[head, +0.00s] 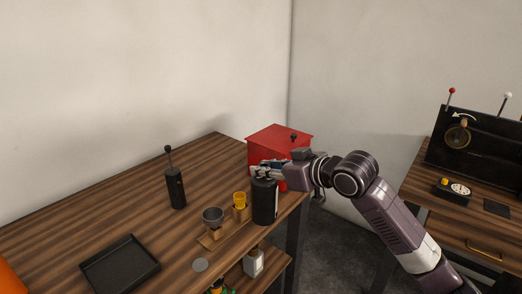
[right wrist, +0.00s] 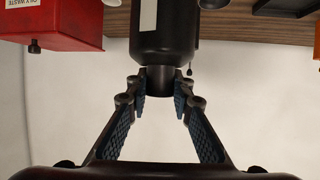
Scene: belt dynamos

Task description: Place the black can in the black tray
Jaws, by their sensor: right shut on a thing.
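The black can (head: 265,205) is upright near the right edge of the wooden table, with a pale label strip on its side. My right gripper (head: 266,172) is at the can's top. In the right wrist view, its fingers (right wrist: 160,88) are closed around the narrow neck of the can (right wrist: 163,35). I cannot tell whether the can's base touches the table. The black tray (head: 120,264) lies empty at the front left of the table, well apart from the can. My left gripper is not in view.
A red box (head: 276,143) stands behind the can. A black handled device (head: 175,185) stands farther back. A lower shelf holds a pale bottle (head: 253,262). A second table is at right.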

